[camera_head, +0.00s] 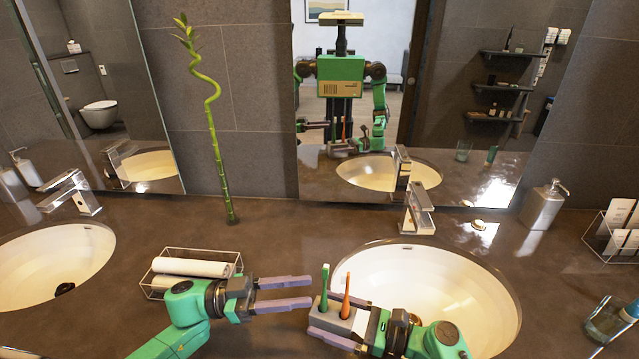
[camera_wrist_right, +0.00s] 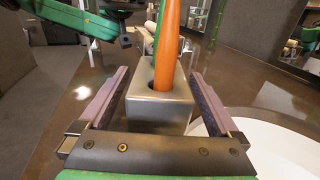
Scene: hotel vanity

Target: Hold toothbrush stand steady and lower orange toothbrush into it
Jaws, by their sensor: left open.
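A green toothbrush (camera_head: 324,284) stands in the other hole. My right gripper (camera_head: 334,317) is open with its fingers on either side of the stand (camera_wrist_right: 158,112); the right wrist view shows gaps at both sides. My left gripper (camera_head: 309,292) is open and empty, just left of the stand, its fingers pointing towards it.
A wire basket with rolled white towels (camera_head: 192,268) lies behind my left gripper. The right-hand sink (camera_head: 450,290) is close beside the stand. A tap (camera_head: 418,212), a soap dispenser (camera_head: 543,205) and a glass (camera_head: 608,322) are farther right. A bamboo stalk (camera_head: 221,170) stands at the back.

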